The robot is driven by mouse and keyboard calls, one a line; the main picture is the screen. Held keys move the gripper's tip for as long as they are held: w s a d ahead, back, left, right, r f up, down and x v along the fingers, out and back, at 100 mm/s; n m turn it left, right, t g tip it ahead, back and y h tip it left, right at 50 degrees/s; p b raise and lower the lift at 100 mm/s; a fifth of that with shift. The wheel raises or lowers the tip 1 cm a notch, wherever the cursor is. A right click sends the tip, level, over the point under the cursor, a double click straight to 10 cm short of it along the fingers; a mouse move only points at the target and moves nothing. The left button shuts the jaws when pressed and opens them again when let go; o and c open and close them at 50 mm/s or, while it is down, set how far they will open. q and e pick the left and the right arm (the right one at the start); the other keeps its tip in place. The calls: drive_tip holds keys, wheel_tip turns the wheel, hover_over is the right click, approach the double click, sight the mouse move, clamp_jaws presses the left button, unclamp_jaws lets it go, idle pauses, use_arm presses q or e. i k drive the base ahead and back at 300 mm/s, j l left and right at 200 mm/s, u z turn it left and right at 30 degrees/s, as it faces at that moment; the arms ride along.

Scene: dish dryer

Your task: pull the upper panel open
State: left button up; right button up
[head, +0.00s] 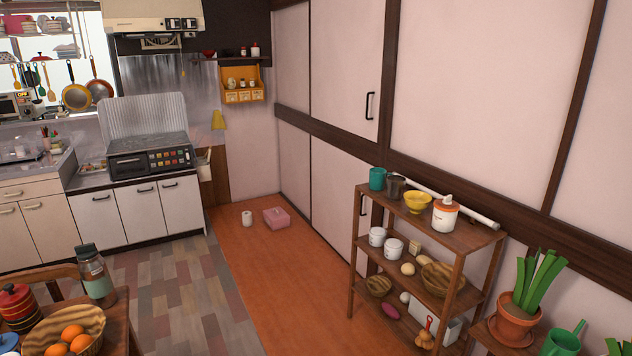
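The upper panel (345,62) is a pale pink door in the wall right of centre, above a dark horizontal beam. It has a black vertical handle (369,106) near its right edge. It looks shut, flush with the wall. A similar lower panel (333,190) sits below the beam, with its own handle (363,205) partly behind a shelf post. Neither of my grippers is in view, and nothing touches the upper panel.
A wooden shelf rack (476,238) with cups, bowls and food stands against the wall, right of the panels. A pink box (277,217) and a white roll (247,217) lie on the orange floor (270,280), otherwise clear. A table with fruit is at lower left.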

sight(348, 38)
drive_tip(key=i, duration=2.25)
